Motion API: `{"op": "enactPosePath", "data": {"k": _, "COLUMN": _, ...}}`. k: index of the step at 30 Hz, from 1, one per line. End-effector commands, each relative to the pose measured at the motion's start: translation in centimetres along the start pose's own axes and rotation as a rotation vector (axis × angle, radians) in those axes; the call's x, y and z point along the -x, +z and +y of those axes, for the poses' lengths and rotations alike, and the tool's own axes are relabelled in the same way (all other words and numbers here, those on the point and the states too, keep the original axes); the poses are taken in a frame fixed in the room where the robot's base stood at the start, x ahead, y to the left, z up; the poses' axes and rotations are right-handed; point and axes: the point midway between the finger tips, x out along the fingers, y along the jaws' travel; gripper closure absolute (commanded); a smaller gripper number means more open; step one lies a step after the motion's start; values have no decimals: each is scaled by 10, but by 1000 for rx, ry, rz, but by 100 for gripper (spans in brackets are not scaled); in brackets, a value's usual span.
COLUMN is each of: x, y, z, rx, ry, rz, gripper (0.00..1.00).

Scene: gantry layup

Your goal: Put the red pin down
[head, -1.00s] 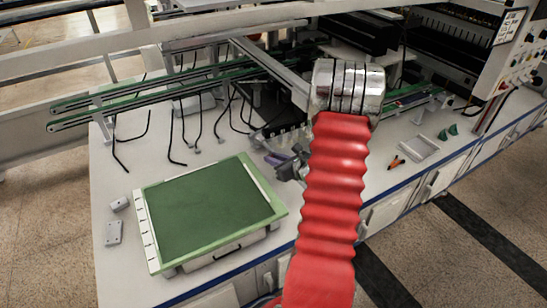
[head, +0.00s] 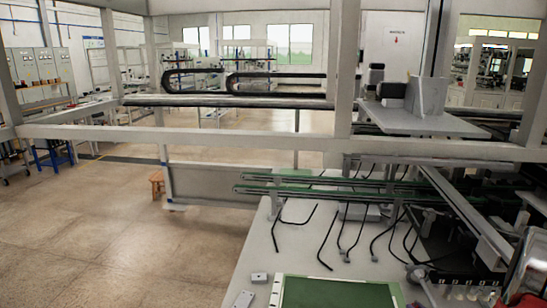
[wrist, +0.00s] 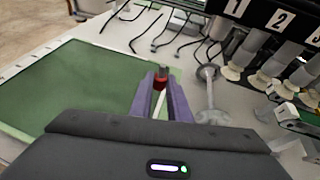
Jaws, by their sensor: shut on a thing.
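In the wrist view, my gripper (wrist: 159,83) is shut on the red pin (wrist: 160,82), which sits between the ends of its two purple fingers. The pin has a red body and a dark top, and a pale strip shows below it between the fingers. The fingers are in front of the right side of the green mat (wrist: 65,90). I cannot tell how high the pin is above the surface. In the head view the pin cannot be made out.
A grey post on a round base (wrist: 212,117) stands right of the fingers. A black panel numbered 1, 2, 3 (wrist: 270,17) with pale suction cups is at the upper right. Loose black cables (wrist: 140,30) lie behind. The green mat also shows in the head view (head: 338,293).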

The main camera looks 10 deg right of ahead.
Motion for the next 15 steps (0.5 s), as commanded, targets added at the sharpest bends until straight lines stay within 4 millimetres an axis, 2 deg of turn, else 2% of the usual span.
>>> {"op": "enactPosePath", "data": {"k": 1, "x": -4, "y": 2, "z": 18, "rx": 8, "ry": 23, "rz": 0, "gripper": 100}}
{"op": "enactPosePath", "data": {"k": 15, "x": -25, "y": 13, "z": 178, "rx": 83, "ry": 243, "rz": -2, "gripper": 100}}
